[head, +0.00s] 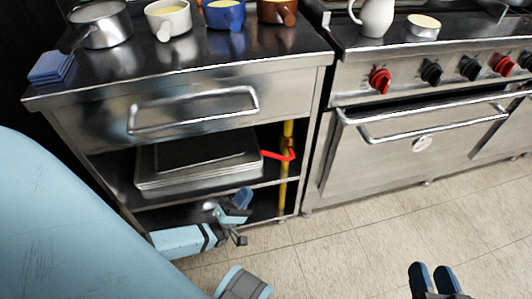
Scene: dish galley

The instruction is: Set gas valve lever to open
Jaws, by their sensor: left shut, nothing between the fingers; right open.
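The gas valve lever (275,155) is red and sits on a vertical yellow gas pipe (284,190) at the right end of the open shelf unit. The lever lies roughly crosswise to the pipe, reaching left from it. My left gripper (241,200) is shut and empty, in front of the lower shelf, below and left of the lever and apart from it. My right gripper (433,270) is open and empty over the floor at the lower right, far from the lever.
A stack of trays (195,165) fills the shelf left of the lever. A drawer with a bar handle (195,112) is above. An oven (420,145) with red and black knobs stands to the right. Mugs and a pot (103,25) stand on the counter. The floor in front is clear.

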